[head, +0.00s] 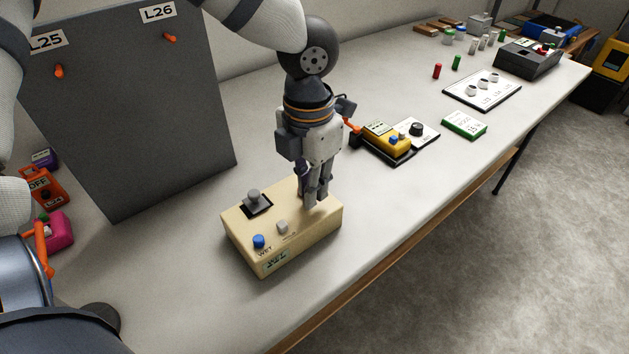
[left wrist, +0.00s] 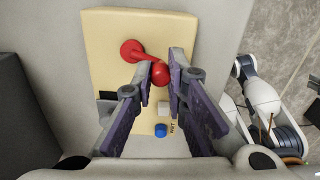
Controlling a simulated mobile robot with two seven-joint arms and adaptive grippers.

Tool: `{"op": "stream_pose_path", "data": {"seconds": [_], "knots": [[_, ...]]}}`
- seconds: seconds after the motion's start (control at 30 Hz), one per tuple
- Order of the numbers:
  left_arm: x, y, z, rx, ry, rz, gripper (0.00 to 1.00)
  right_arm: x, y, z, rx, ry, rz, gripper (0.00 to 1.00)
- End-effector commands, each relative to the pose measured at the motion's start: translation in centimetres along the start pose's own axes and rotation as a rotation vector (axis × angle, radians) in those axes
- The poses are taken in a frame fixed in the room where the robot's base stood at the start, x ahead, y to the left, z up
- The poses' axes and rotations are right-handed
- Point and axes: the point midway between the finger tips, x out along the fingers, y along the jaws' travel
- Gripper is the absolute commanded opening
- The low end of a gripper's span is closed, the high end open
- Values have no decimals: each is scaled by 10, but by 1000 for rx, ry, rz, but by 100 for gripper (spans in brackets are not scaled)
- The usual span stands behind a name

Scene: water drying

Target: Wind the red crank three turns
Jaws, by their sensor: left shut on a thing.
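A cream box (head: 312,232) stands on the table and carries a blue button (head: 259,241), a grey button (head: 282,226) and a grey knob on a black square. The red crank shows in the left wrist view, with its round hub (left wrist: 130,50) at upper left, a short arm, and a red ball handle (left wrist: 161,74) to the right and slightly below it. My left gripper (head: 316,193) points down over the far right end of the box. Its fingers are shut on the crank's ball handle. In the head view the gripper hides the crank. My right gripper is not in view.
A tall grey panel (head: 130,120) with orange levers stands at left, with small coloured boxes beside it. A yellow device (head: 383,132), a green box (head: 463,124) and a white panel (head: 483,90) lie further right. The table's front edge runs close past the cream box.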

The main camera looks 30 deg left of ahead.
Motion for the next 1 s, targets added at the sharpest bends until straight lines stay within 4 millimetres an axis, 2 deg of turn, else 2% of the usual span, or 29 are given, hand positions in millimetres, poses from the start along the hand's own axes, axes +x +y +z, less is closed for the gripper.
{"op": "stream_pose_path", "data": {"seconds": [0.27,0.5,1.0], "knots": [[1,3,-7,250,0,-4,0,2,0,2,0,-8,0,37],[3,7,-11,428,3,-7,0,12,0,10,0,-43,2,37],[1,12,-15,604,2,-1,0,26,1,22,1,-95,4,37]]}}
